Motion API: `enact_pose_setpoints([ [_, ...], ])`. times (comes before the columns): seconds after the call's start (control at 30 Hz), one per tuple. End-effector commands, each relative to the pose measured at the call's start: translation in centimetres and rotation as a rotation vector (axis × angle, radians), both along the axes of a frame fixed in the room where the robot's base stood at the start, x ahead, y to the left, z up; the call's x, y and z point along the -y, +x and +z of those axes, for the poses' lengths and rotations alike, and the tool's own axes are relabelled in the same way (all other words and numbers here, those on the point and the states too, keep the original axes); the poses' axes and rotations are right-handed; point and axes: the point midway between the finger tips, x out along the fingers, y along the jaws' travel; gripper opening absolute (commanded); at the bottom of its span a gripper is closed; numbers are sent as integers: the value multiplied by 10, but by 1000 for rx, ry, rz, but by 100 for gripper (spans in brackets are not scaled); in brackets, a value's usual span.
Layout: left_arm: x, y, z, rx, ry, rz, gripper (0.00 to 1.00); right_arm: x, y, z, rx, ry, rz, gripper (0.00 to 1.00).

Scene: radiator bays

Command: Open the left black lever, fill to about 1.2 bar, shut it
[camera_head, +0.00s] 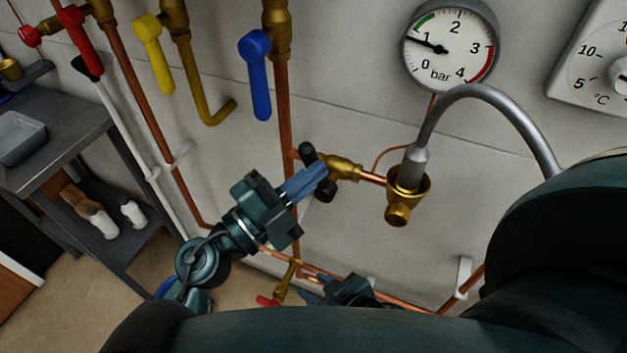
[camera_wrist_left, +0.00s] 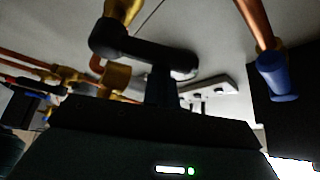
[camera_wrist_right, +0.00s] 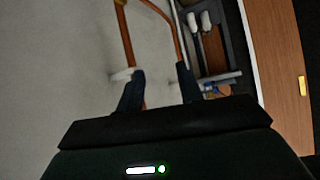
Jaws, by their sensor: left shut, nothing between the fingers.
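The black lever (camera_head: 325,190) is on a brass valve (camera_head: 343,168) and appears to lie across the short copper pipe. It spans the left wrist view (camera_wrist_left: 150,52). My left gripper (camera_head: 318,174) is shut and empty, its fingertips right at the lever; contact is hard to tell. The round pressure gauge (camera_head: 465,55) has its needle a little below 1 bar, short of the green band. A grey hose (camera_head: 480,92) ends in a brass fitting (camera_head: 406,190) right of the valve. My right gripper (camera_wrist_right: 158,85) is open and empty, low by the wall pipes.
Blue (camera_head: 256,75), yellow (camera_head: 152,50) and red (camera_head: 80,40) handled valves hang at upper left. A small red lever (camera_head: 267,301) is low by the pipes. A grey shelf unit (camera_head: 60,150) stands at left. A temperature dial (camera_head: 595,60) is upper right.

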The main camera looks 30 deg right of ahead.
Motion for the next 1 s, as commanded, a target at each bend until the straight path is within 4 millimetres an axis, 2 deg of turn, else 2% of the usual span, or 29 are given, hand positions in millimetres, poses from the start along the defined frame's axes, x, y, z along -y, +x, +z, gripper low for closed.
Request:
enact_pose_setpoints([
  [0.5, -6, 23, -6, -131, -109, 7, 0, -3, 7, 2, 31, 7, 8, 36],
  [1.0, -15, 33, -14, -329, -276, 6, 0, -5, 6, -1, 37, 9, 18, 36],
])
